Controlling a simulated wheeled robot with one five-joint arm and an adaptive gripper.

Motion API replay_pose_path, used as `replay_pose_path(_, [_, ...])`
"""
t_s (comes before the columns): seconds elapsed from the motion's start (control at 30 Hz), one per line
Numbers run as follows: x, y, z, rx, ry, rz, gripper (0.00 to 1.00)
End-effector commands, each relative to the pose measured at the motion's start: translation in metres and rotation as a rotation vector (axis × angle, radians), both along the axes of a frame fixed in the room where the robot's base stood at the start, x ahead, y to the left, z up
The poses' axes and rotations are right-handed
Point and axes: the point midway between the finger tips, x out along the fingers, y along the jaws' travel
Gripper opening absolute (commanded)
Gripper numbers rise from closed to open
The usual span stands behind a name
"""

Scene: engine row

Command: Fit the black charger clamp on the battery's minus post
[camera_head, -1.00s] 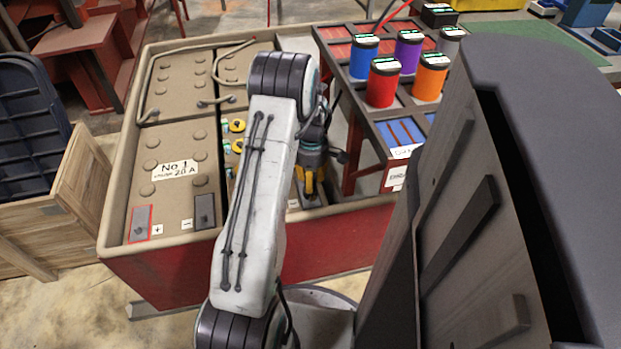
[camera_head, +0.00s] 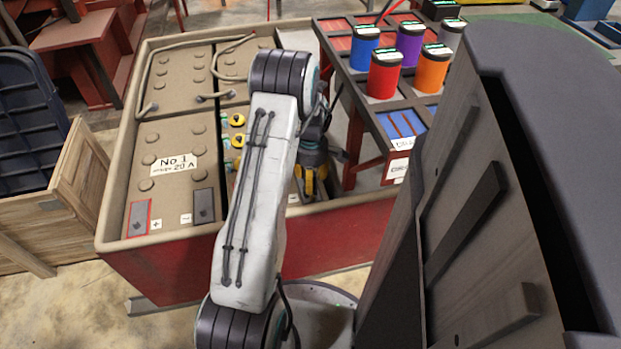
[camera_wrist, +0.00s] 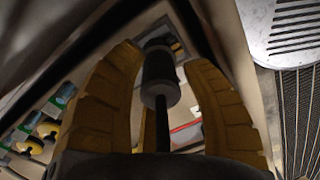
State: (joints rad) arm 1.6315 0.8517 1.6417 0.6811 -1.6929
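The battery (camera_head: 128,185) is a large tan-topped block in a red case at the left. Its minus post (camera_head: 204,206) is a dark grey plate beside a "-" label, bare in the head view. The plus post (camera_head: 138,218) is outlined in red. My gripper (camera_head: 312,184) points down over the case's right part, well right of the minus post. In the wrist view its yellow fingers (camera_wrist: 163,62) stand apart around a black cylinder on a thin rod (camera_wrist: 158,75), with gaps visible on both sides. I cannot tell whether this is the black charger clamp.
Yellow-capped parts (camera_head: 238,120) stand between the battery and my arm. A rack (camera_head: 352,82) with coloured cans is at the right back. A wooden crate (camera_head: 75,190) is left of the case. A grey vented panel (camera_wrist: 290,35) shows in the wrist view.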

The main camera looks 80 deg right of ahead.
Motion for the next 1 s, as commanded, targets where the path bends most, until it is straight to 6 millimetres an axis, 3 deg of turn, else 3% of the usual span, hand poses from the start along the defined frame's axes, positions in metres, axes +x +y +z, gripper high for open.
replay_pose_path(0.47, [0.000, 0.000, 0.007, -0.001, 0.000, 0.000, 0.53])
replay_pose_path(1.0, [0.000, -0.004, 0.091, -0.004, 0.000, 0.000, 0.53])
